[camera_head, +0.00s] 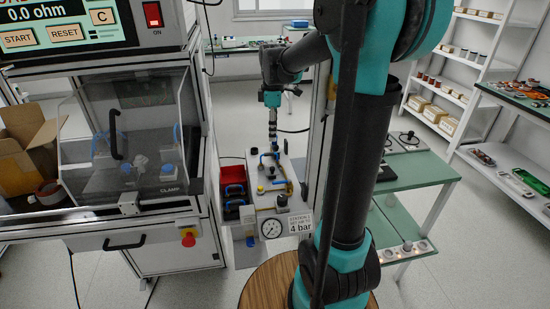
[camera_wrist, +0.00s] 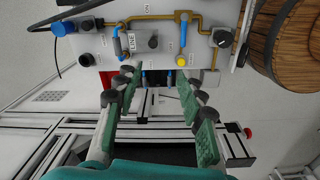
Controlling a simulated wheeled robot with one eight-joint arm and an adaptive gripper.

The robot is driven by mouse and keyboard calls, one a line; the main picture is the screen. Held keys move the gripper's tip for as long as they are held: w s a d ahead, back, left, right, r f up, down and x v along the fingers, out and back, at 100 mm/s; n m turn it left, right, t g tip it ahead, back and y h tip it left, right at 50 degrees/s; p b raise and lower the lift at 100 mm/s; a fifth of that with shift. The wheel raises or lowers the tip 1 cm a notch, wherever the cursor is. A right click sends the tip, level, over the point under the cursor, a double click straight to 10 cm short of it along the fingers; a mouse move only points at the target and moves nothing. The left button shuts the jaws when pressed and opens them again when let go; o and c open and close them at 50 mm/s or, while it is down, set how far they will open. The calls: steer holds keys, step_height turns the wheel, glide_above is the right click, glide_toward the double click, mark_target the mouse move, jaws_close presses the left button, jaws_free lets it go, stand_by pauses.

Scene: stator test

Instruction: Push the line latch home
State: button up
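The valve panel (camera_head: 285,207) carries brass pipes, blue levers and knobs. It also shows in the wrist view (camera_wrist: 205,75), seen close up. A small label that seems to read LINE (camera_wrist: 126,70) sits on it below a blue lever (camera_wrist: 117,42). I cannot tell for sure which part is the line latch or how far in it is. In the head view my gripper (camera_head: 272,140) points down just above the panel's far end.
A pressure gauge (camera_head: 271,228) and a 4 bar sign (camera_head: 300,223) are at the panel's front.

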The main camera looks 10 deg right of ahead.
steer(key=w+n, duration=0.1)
steer(key=w, duration=0.1)
glide_toward(273, 168)
step_height(273, 168, down, 8)
steer(key=shift+w+f, duration=0.15)
stand_by(0.4)
jaws_close()
stand_by(0.3)
